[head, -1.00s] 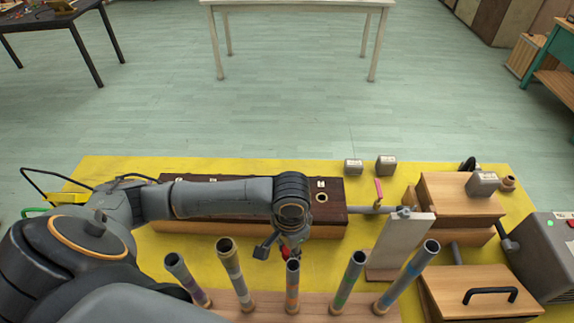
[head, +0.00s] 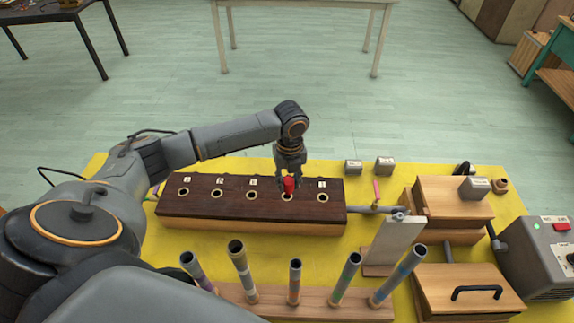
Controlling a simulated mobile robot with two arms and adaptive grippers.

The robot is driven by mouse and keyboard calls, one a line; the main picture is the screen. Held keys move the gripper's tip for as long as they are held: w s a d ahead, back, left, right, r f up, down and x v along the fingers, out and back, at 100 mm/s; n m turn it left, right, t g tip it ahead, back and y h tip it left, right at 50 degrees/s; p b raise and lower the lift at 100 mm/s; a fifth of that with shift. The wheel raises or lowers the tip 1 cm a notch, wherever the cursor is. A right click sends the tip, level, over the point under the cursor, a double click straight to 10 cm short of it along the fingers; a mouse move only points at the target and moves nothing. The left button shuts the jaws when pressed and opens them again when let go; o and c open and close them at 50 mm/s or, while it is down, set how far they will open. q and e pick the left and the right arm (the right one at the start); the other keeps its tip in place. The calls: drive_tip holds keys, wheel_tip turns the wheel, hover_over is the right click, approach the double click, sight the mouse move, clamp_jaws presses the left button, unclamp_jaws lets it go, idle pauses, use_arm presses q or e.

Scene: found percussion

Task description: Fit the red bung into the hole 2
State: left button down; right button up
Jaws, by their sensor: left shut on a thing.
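The red bung (head: 289,185) is upright between the fingers of my left gripper (head: 290,178), which is shut on it. It is over the dark-topped wooden box (head: 235,207), at the second hole from the right (head: 288,198). That hole's rim shows just below the bung; I cannot tell whether the bung touches it. The box has a row of pale-rimmed holes with small number labels, too small to read surely. The rightmost hole (head: 323,198) looks open. My right gripper is not in view.
Several upright tubes (head: 295,280) stand on a wooden base in front of the box. To the right are a tilted pale board (head: 393,242), wooden boxes (head: 450,208) and a grey machine (head: 535,255). Two small grey blocks (head: 384,166) stand behind.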

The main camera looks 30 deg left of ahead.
sight(287, 183)
use_arm(q)
drive_tip(key=w+a+m, duration=0.1)
drive_tip(key=w+r+m, duration=0.1)
drive_tip(key=m, duration=0.1)
drive_tip(key=shift+a+r+m+p, duration=0.3)
drive_tip(key=shift+a, duration=0.1)
drive_tip(key=shift+f+b, duration=1.25)
drive_tip(key=shift+f, duration=1.7)
drive_tip(key=shift+p, duration=0.75)
drive_tip(key=shift+f+b, duration=1.05)
drive_tip(key=shift+f, duration=0.7)
